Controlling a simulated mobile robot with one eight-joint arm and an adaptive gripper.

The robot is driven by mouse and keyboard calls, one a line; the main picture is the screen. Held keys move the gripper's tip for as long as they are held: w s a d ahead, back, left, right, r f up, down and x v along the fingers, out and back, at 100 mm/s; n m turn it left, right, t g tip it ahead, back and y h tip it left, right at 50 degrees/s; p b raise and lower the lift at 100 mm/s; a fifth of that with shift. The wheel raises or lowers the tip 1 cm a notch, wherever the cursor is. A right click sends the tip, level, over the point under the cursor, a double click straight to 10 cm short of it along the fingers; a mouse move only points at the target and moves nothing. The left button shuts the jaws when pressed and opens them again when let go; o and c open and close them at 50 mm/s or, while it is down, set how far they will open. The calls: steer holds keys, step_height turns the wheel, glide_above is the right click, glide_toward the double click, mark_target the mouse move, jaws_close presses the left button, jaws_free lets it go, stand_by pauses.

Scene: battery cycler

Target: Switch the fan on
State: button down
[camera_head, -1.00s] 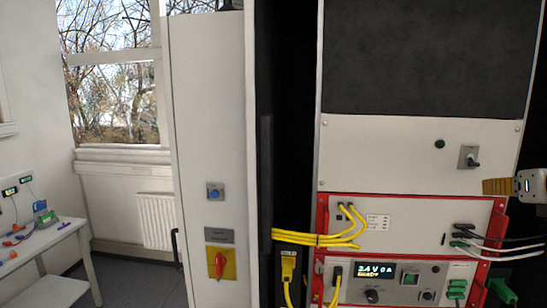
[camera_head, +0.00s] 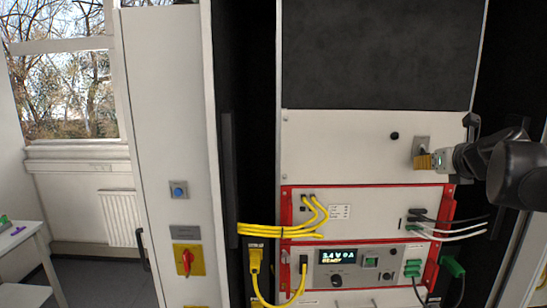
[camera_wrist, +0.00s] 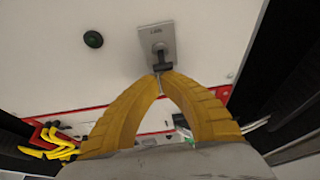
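The fan switch is a grey plate with a dark toggle lever on the white panel. In the head view the plate (camera_head: 422,142) is at the right, partly covered by my gripper (camera_head: 423,162). In the wrist view the switch plate (camera_wrist: 157,42) is at the top centre, with its lever (camera_wrist: 161,68) at the plate's lower edge. The yellow fingers of my gripper (camera_wrist: 160,82) come together at their tips just below the lever. They look shut, with nothing seen between them. I cannot tell whether the tips touch the lever.
A round dark knob or lamp (camera_head: 395,136) sits left of the switch. Below are red-framed units with yellow cables (camera_head: 290,231) and a lit display (camera_head: 338,256). A grey cabinet with a red rotary switch (camera_head: 186,261) stands left.

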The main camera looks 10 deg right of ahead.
mark_target(428, 154)
steer(key=shift+w+d, duration=0.1)
steer(key=shift+w, duration=0.1)
steer(key=shift+s, duration=0.15)
steer(key=shift+r+g+p, duration=0.1)
steer(key=shift+g+p, duration=0.2)
steer(key=shift+p, duration=0.1)
steer(key=shift+s+r+g+y+p, duration=0.15)
steer(key=shift+r+g+p, duration=0.05)
steer(key=shift+g+p, duration=0.4)
steer(key=shift+s+r+g+y+p, duration=0.2)
steer(key=shift+g+p, duration=0.25)
steer(key=shift+g, duration=0.15)
steer(key=shift+s+a+r+p, duration=0.2)
steer(key=shift+r+p, duration=0.2)
steer(key=shift+r, duration=0.15)
stand_by(0.7)
steer(key=shift+s+r, duration=0.1)
steer(key=shift+r, duration=0.35)
steer(key=shift+r+p, duration=0.7)
